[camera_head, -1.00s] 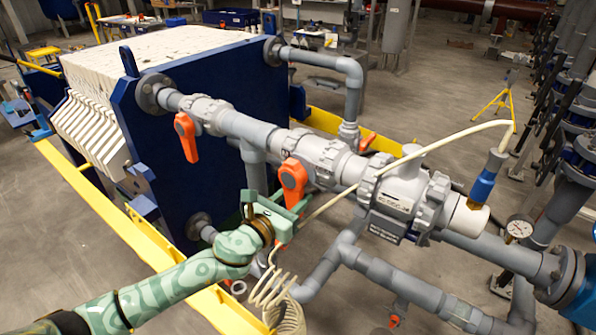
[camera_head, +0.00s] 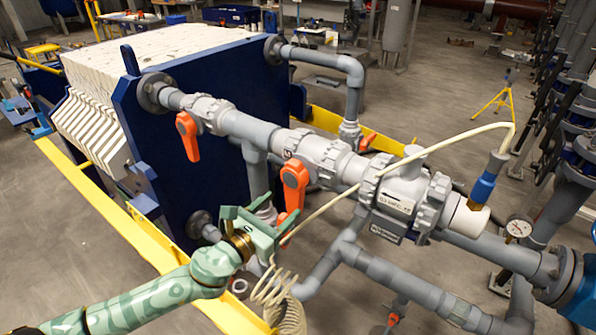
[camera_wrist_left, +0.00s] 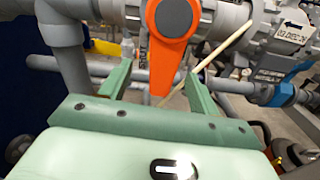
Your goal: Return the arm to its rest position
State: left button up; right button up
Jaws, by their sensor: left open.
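My left gripper (camera_head: 274,222) is open and empty at the end of my green arm, low in front of the grey piping in the head view. An orange valve handle (camera_head: 294,184) hangs down just beyond its fingers. In the wrist view, the handle (camera_wrist_left: 172,35) shows between the two open fingers (camera_wrist_left: 155,80), and they are not closed on it. The exact gap between fingers and handle is hard to judge. My right gripper is not in view.
A second orange handle (camera_head: 187,137) hangs on the upper-left valve. A cream hose (camera_head: 400,151) arches over the pipes and coils (camera_head: 272,290) beside my gripper. The blue press plate (camera_head: 175,165) stands behind, and a yellow rail (camera_head: 100,205) runs at the left. Lower pipes (camera_head: 400,285) lie at the right.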

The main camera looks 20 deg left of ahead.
pick_arm(q)
jog(key=shift+s+a, duration=0.15)
jog(key=shift+s, duration=0.55)
